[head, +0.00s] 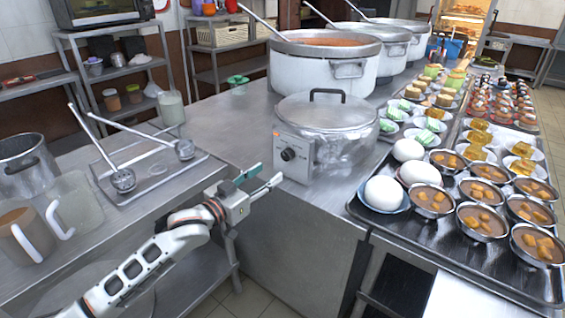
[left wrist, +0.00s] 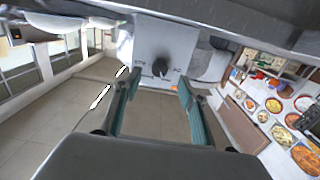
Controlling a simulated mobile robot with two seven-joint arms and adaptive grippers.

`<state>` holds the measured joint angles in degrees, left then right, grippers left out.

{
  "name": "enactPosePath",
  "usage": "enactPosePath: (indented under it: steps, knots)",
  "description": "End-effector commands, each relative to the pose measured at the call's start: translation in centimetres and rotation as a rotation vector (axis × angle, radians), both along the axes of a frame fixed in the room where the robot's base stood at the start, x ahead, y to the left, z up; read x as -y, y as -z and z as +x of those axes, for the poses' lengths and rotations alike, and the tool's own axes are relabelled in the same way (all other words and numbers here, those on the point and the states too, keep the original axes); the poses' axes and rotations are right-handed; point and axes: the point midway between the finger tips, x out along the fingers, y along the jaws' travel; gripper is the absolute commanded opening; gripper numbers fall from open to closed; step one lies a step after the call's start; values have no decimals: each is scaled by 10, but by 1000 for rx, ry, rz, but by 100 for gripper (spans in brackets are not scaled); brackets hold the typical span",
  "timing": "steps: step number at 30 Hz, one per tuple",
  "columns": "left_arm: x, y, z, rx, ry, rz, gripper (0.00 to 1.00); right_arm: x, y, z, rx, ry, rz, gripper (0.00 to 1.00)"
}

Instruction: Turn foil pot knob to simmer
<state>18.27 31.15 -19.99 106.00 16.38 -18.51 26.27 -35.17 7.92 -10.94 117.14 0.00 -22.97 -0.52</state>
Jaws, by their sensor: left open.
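The foil pot (head: 326,120) is a lidded, foil-wrapped cooker with a dark handle on top, standing on the steel counter. Its black knob (head: 288,154) sits on a pale control panel (head: 292,168) on the front left side. In the left wrist view the knob (left wrist: 160,67) is ahead, between the fingers, with small print on both sides that I cannot read. My left gripper (head: 263,178) is open and empty, a short way left of and below the knob, apart from it. Its teal-lined fingers (left wrist: 154,100) show in the left wrist view. My right gripper is not in view.
Large stockpots (head: 322,68) with ladles stand behind the foil pot. A black tray (head: 470,262) of bowls and buns fills the right side. A metal drip tray (head: 150,172) with two ladles and a mug (head: 20,238) lie on the left counter.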

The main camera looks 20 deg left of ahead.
Motion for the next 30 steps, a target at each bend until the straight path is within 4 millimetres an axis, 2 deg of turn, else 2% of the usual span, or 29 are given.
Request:
enactPosePath:
  steps: [4,18,24,30]
  knots:
    - [0,-9,10,10,2,-7,42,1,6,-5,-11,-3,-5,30]
    - [21,-7,67,9,2,-8,42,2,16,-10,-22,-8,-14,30]
    - [25,-8,78,10,2,-6,42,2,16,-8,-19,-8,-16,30]
    - [25,-8,79,10,2,-6,42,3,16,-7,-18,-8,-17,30]
